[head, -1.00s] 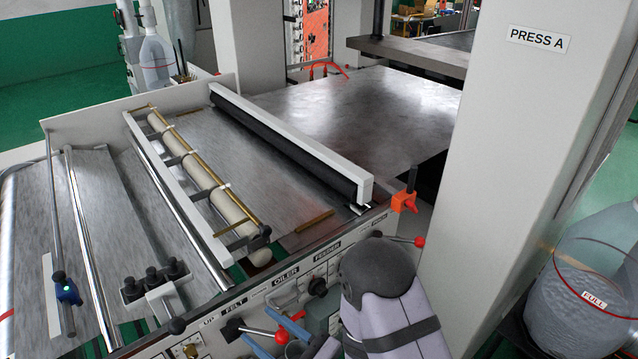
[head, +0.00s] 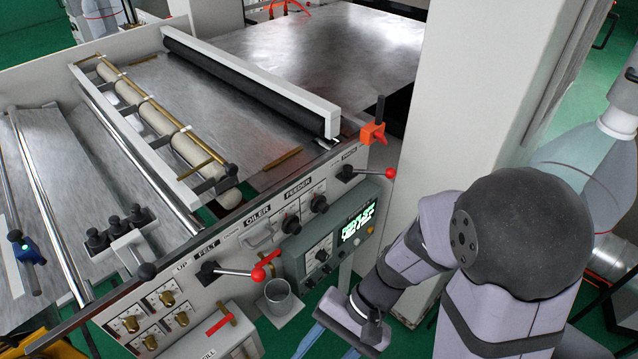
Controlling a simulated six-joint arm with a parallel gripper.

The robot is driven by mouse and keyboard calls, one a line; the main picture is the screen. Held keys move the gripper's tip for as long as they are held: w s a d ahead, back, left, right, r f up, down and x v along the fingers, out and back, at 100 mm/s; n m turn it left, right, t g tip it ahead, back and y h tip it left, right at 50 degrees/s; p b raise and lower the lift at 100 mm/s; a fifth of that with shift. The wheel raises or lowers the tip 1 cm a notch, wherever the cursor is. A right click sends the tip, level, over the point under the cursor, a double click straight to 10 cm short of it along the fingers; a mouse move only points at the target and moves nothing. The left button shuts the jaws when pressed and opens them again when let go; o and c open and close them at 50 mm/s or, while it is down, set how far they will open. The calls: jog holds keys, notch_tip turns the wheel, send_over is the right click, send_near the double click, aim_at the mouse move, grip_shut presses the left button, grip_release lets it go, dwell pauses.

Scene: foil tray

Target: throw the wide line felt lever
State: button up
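The lever under the FELT label (head: 208,250) on the front panel has a black hub (head: 208,272), a thin rod pointing right and a red ball knob (head: 258,274). A red handle (head: 268,260) sits close beside that knob. My gripper (head: 325,340) is low in the head view, right of and below the lever and clear of it. Its blue fingers look spread apart, with nothing seen between them; their tips are partly cut off by the bottom edge.
A metal cup (head: 279,299) stands below the red handle. A grey-green control box (head: 340,235) with a lit screen juts out between the lever and my arm. Another red-knobbed lever (head: 389,173) is at the panel's right end. A white column (head: 480,90) stands behind my arm.

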jog(key=w+d+r+n+t+h, duration=0.1)
jog(key=w+d+n+t+h, duration=0.1)
jog(key=d, duration=0.5)
jog(key=w+d+r+n+t+h, duration=0.1)
jog(key=w+d+h, duration=0.3)
jog(key=d, duration=0.4)
jog(key=shift+w+d+r+n+t+h+p, duration=0.15)
jog(key=shift+w+r+n+t+h+p, duration=0.15)
jog(key=shift+w+n+t, duration=0.5)
jog(key=shift+d, duration=0.1)
jog(key=shift+c, duration=0.7)
grip_shut()
jog(key=w+a+r+t+b, duration=0.1)
jog(key=w+a+b, duration=0.4)
jog(key=w, duration=0.4)
jog(key=w+a+r+m+t+b, duration=0.1)
jog(key=w+a+r+b, duration=0.1)
jog(key=a, duration=0.9)
jog(key=w+a+r+m+t+b, duration=0.1)
jog(key=w+a+r+t+b, duration=0.1)
jog(key=a, duration=1)
notch_tip(320, 180, up, 3)
jog(key=w+b, duration=0.1)
jog(key=w, duration=0.1)
jog(key=shift+w+a+h, duration=0.15)
jog(key=shift+w+h, duration=0.15)
jog(key=shift+h, duration=0.1)
